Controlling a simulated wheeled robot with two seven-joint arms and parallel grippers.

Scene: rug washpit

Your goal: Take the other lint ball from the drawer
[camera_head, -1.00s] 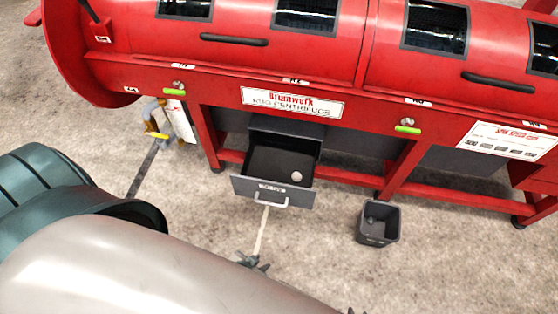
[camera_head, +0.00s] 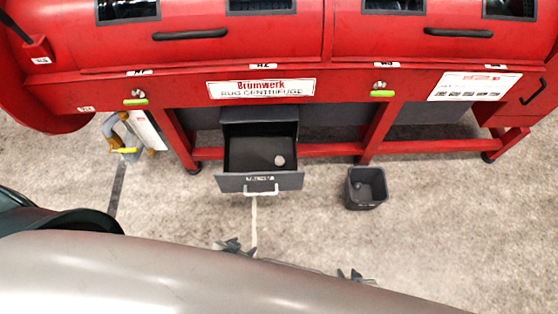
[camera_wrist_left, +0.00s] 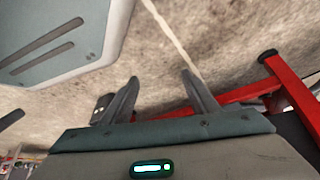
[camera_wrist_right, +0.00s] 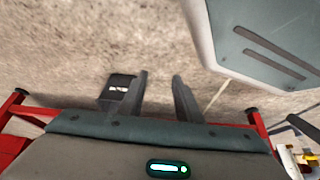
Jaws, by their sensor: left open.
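One pale lint ball (camera_head: 280,160) lies on the floor of the open grey drawer (camera_head: 262,183), toward its right side. The drawer sticks out under the red centrifuge. A small greyish lump, perhaps another lint ball (camera_head: 358,185), shows inside the dark bin (camera_head: 367,200). My left gripper (camera_head: 235,246) is in front of and below the drawer, apart from it; its fingers are spread and empty in the left wrist view (camera_wrist_left: 158,88). My right gripper (camera_head: 352,276) is in front of the bin; its fingers are apart and empty in the right wrist view (camera_wrist_right: 159,82).
The red rug centrifuge (camera_head: 400,55) spans the back, its legs and lower rail behind the drawer and bin. Bare speckled floor (camera_head: 430,220) lies right of the bin and in front.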

